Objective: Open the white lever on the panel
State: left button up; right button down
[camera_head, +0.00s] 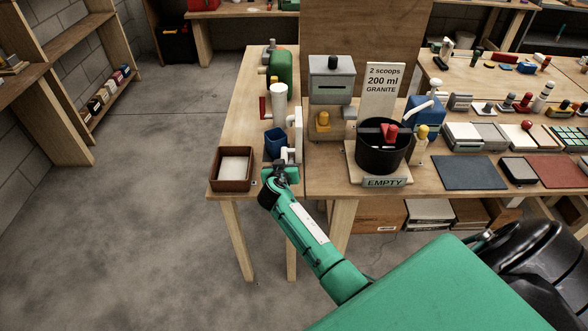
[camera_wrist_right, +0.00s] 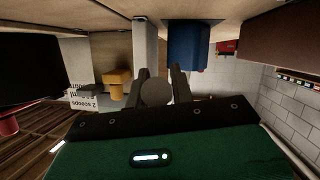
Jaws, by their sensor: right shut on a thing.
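A narrow white panel (camera_head: 298,130) stands upright near the front of the left table. The white lever (camera_head: 286,154) sticks out from its lower front. My right gripper (camera_head: 282,173) reaches up from below to the lever, at the table's front edge. In the wrist view, which is upside down, my right gripper (camera_wrist_right: 160,82) has its two dark fingers around a rounded, shaded end (camera_wrist_right: 157,94). This looks like the end of the lever, and most of it is hidden. The panel (camera_wrist_right: 145,45) shows beyond the fingers. My left gripper is not in view.
A blue bin (camera_head: 274,142) stands close left of the panel, and a brown tray (camera_head: 231,183) sits at the table's left corner. To the right are a yellow part (camera_head: 323,121), a black pot (camera_head: 371,158) and a sign (camera_head: 382,80). The floor at left is clear.

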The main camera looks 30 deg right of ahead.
jog(key=p, duration=0.1)
jog(key=r+g+p, duration=0.1)
jog(key=p, duration=0.1)
jog(key=shift+s+a+r+y, duration=0.1)
jog(key=shift+s+r+y, duration=0.05)
jog(key=shift+r+y, duration=0.2)
jog(key=g+y+p, duration=0.1)
jog(key=g+p, duration=0.1)
jog(key=p, duration=0.2)
jog(key=shift+s+a+r+y, duration=0.1)
jog(key=shift+s+y, duration=0.05)
jog(key=shift+y, duration=0.2)
jog(key=shift+g+p, duration=0.3)
jog(key=shift+p, duration=0.1)
jog(key=shift+g+y+p, duration=0.3)
jog(key=shift+g+p, duration=0.1)
jog(key=shift+p, duration=0.05)
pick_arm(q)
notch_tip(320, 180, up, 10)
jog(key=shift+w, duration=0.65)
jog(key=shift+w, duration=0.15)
pick_arm(e)
jog(key=c, duration=1.2)
grip_release()
jog(key=shift+s, duration=0.1)
